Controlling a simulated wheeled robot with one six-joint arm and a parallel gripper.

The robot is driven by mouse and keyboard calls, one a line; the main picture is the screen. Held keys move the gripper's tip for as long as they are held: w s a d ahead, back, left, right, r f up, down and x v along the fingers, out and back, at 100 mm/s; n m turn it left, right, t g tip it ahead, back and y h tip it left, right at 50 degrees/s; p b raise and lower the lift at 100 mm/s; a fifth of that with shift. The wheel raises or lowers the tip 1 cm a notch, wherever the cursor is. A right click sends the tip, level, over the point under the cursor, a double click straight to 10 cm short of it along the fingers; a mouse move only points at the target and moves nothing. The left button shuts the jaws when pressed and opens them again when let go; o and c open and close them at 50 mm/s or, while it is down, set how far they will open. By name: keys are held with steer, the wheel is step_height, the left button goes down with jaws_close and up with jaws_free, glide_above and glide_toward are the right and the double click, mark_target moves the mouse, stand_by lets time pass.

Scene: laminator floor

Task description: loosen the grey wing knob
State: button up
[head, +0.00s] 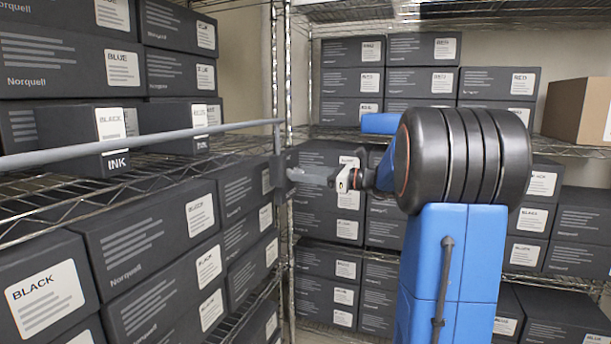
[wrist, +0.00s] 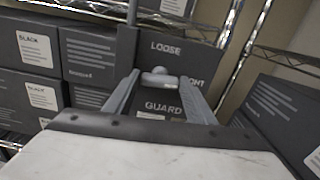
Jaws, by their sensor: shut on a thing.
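The grey wing knob (wrist: 158,78) shows in the wrist view on the front of a dark guard block (wrist: 190,62). Its wing lies roughly level in that picture. My gripper (wrist: 160,80) is shut on the knob, with one finger at each side. In the head view my gripper (head: 302,178) reaches left to the dark block (head: 281,170) by the rack post; the knob is hidden there behind the fingers.
A grey guard bar (head: 150,142) runs from the block's upright across the left wire shelf. Dark ink boxes (head: 150,230) fill that rack. More boxes (head: 420,80) and a brown carton (head: 580,110) stand on the back rack. A wire rack post (head: 289,80) stands close beside the block.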

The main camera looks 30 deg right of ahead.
steer(key=shift+s+a+f+n, duration=0.1)
steer(key=shift+f+n, duration=0.05)
steer(key=shift+n, duration=4.05)
steer(key=shift+s+a+f+n, duration=0.1)
steer(key=shift+f+n, duration=0.05)
steer(key=shift+n, duration=4.05)
steer(key=o, duration=1)
steer(key=shift+o, duration=0.2)
steer(key=shift+d, duration=0.1)
steer(key=v, duration=1.7)
